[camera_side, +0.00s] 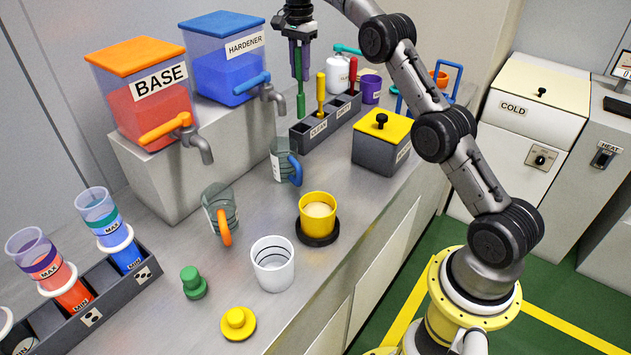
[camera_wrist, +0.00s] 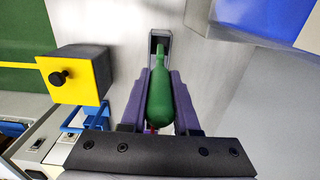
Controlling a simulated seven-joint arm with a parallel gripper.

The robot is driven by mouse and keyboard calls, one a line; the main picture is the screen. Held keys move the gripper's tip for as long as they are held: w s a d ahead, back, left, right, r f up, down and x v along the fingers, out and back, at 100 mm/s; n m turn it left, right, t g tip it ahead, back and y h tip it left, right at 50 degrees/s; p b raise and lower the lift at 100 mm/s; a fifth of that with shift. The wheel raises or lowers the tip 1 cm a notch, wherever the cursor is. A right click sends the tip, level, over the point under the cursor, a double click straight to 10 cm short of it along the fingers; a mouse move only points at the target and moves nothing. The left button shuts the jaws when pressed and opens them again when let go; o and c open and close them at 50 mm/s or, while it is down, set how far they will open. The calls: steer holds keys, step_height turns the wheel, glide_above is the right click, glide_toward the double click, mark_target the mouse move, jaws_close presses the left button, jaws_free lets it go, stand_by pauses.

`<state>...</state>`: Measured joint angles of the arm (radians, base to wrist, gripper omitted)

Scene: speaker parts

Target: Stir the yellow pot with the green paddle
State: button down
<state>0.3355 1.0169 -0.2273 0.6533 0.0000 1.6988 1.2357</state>
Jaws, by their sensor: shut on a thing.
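My gripper (camera_side: 299,62) is high at the back of the bench in the side view, pointing down and shut on the green paddle (camera_side: 299,98). In the wrist view the paddle's green handle (camera_wrist: 161,98) lies between the purple fingers of my gripper (camera_wrist: 160,80). The paddle hangs upright over the left end of a dark rack (camera_side: 327,124); I cannot tell whether its lower tip is inside the slot. The yellow pot (camera_side: 317,226) stands on a round black base nearer the front, with pale contents showing. My gripper is well apart from it.
A yellow paddle (camera_side: 320,88) and a red paddle (camera_side: 353,75) stand in the rack. A yellow-lidded box (camera_side: 381,150), a jug with a blue handle (camera_side: 283,160), another with an orange handle (camera_side: 219,212) and a white cup (camera_side: 272,270) are near the pot.

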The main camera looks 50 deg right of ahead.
steer(key=s+a+r, duration=0.8)
steer(key=a+r, duration=0.2)
steer(key=r, duration=0.1)
steer(key=s+a+f+g, duration=0.1)
steer(key=s+a+f, duration=0.7)
steer(key=s+a, duration=0.4)
steer(key=shift+a+g, duration=0.25)
steer(key=shift+g, duration=0.15)
step_height(320, 180, down, 12)
steer(key=shift+s, duration=0.3)
steer(key=shift+f, duration=0.1)
steer(key=shift+s, duration=0.1)
stand_by(0.4)
